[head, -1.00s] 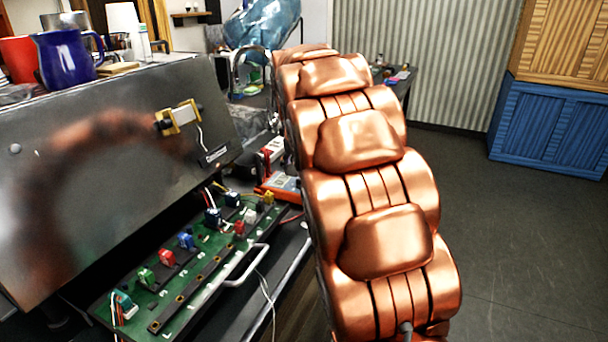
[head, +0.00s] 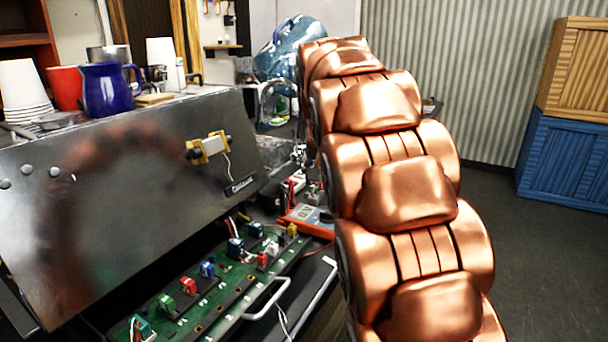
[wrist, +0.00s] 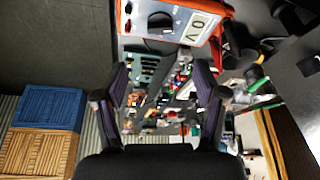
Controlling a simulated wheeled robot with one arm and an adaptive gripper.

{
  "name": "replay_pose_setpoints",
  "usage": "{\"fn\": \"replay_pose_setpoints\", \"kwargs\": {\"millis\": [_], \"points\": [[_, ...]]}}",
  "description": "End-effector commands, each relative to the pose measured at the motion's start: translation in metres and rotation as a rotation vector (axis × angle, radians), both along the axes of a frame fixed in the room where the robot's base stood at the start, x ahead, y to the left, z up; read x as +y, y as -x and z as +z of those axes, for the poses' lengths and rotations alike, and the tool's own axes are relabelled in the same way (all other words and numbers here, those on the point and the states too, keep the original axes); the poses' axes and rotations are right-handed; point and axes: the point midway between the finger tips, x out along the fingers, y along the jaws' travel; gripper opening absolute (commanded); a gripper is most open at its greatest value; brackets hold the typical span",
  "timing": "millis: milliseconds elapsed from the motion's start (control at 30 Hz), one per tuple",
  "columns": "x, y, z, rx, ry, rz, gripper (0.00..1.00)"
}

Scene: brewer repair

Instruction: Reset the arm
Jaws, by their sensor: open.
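My gripper (wrist: 164,95) shows in the wrist view with its two dark fingers spread apart and nothing between them. In the head view the gripper is mostly hidden behind my copper-coloured arm, which rises through the middle. The brewer's steel panel (head: 130,190) stands tilted open on the left, with a green circuit board (head: 215,305) below it carrying several coloured connectors. An orange multimeter (head: 309,220) lies beyond the board, beside my arm. It also shows at the top of the wrist view (wrist: 170,22), its display reading about zero volts.
A blue mug (head: 108,90), a red cup (head: 66,88) and stacked white cups (head: 22,88) stand on top of the brewer. A blue crate (head: 565,160) with a wooden crate (head: 580,70) on it stands at the far right. The floor (head: 520,270) right of my arm is clear.

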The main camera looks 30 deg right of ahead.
Motion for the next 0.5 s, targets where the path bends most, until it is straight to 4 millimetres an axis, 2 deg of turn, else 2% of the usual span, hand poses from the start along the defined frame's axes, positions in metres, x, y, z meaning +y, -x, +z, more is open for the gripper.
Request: {"fn": "replay_pose_setpoints", "kwargs": {"millis": [267, 367, 500], "points": [[0.005, 0.004, 0.0, 0.008, -0.003, 0.011, 0.71], [0.019, 0.017, -0.002, 0.035, -0.013, 0.04, 0.71], [0.05, 0.051, -0.011, 0.096, -0.04, 0.112, 0.71]]}}
